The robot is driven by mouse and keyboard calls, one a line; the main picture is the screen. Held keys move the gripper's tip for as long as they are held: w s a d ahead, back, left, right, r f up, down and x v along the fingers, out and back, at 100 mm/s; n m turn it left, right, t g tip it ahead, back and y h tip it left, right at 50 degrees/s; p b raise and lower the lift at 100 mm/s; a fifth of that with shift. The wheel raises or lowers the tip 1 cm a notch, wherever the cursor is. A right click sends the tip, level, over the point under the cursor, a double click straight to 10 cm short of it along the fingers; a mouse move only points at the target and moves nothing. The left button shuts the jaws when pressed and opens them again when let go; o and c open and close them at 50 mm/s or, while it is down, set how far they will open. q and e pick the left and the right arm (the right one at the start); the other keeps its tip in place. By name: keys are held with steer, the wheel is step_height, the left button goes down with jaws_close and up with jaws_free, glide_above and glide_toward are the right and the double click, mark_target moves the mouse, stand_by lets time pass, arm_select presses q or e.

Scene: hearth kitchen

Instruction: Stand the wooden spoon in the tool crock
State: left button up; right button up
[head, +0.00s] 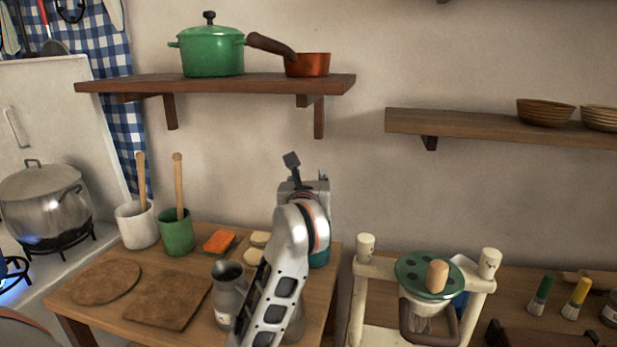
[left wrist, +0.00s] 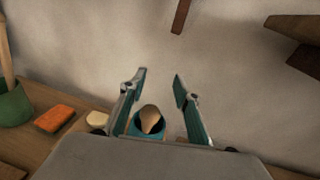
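A teal crock (head: 320,258) stands at the back of the wooden side table, mostly hidden behind my left arm in the head view. In the left wrist view, a rounded tan wooden end, which looks like the head of the wooden spoon (left wrist: 151,119), rises from the mouth of the teal crock (left wrist: 134,129). My left gripper (left wrist: 160,72) is open, its two fingers apart with nothing between the tips. The spoon head shows between and beyond the lower parts of the fingers, seemingly clear of both. In the head view the left gripper (head: 304,168) is above the crock. My right gripper is out of view.
White (head: 138,226) and green (head: 177,236) pots with wooden handles, an orange sponge (head: 219,241), boards (head: 168,300) and a grey jug (head: 229,293) share the table. A shelf (head: 220,84) with a green pot (head: 212,50) hangs above. A cream frame (head: 365,290) stands right.

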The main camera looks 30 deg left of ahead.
arm_select(q)
steer(key=v, duration=1.1)
steer(key=shift+s+d, duration=0.1)
stand_by(0.5)
